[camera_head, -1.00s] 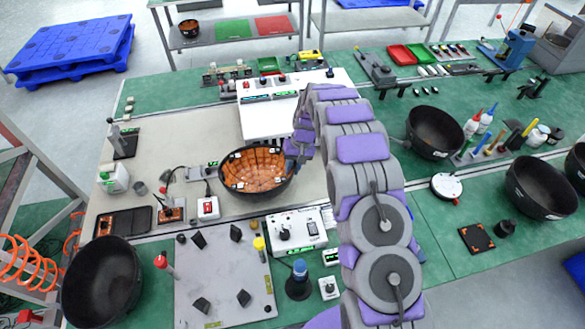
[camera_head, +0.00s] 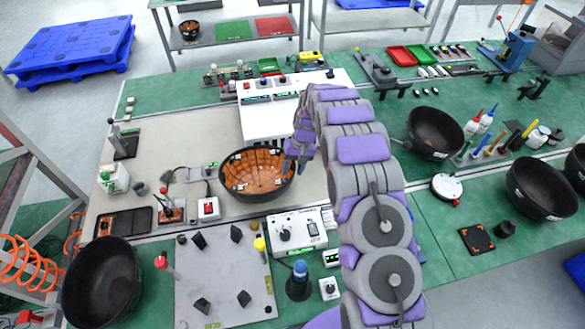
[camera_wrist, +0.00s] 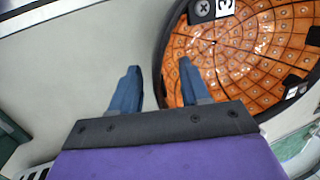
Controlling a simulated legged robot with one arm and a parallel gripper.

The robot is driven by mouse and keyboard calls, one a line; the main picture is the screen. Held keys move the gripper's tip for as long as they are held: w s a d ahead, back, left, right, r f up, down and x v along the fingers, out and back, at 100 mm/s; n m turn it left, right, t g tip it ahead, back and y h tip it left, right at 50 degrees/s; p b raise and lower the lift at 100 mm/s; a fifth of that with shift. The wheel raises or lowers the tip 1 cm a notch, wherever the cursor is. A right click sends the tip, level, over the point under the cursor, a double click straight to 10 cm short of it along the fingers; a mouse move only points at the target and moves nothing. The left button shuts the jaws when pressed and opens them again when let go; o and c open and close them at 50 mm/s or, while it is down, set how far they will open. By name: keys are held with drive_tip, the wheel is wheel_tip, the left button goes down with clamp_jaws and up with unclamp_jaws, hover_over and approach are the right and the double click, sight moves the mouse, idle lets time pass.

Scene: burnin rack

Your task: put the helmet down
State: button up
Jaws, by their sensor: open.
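The helmet (camera_head: 256,174) is a black shell with an orange, grid-lined inside. It rests hollow side up on the pale mat in the middle of the bench. My gripper (camera_head: 301,165) is at its right rim in the head view, where the fingers are hard to make out. In the wrist view my gripper (camera_wrist: 159,64) has two blue fingers apart with nothing clasped between them. The helmet (camera_wrist: 240,50) fills the upper right there. Its rim runs between the fingers: one overlaps the orange inside, the other the pale mat. Contact cannot be told.
A white control box (camera_head: 270,112) stands behind the helmet, and a small box with a red button (camera_head: 208,207) is at its front left. Black bowl-like shells stand at the front left (camera_head: 103,282) and right (camera_head: 434,132).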

drive_tip(key=p+v, duration=0.1)
drive_tip(key=v, duration=1)
drive_tip(key=s+d+r, duration=0.3)
drive_tip(key=s+r, duration=0.4)
drive_tip(key=r, duration=0.3)
drive_tip(key=s+d+r+m+h, duration=0.1)
drive_tip(key=s+r, duration=0.3)
drive_tip(key=s, duration=0.2)
drive_tip(key=s+d+r, duration=0.2)
drive_tip(key=s+r, duration=0.1)
drive_tip(key=s, duration=0.4)
drive_tip(key=s+d, duration=0.2)
drive_tip(key=s, duration=1.2)
drive_tip(key=s+d+r+h, duration=0.1)
drive_tip(key=s+d, duration=0.1)
drive_tip(key=s, duration=1.1)
drive_tip(key=shift+s+m+h, duration=0.3)
drive_tip(key=shift+s+m, duration=0.05)
drive_tip(key=shift+m, duration=0.05)
drive_tip(key=shift+d, duration=0.1)
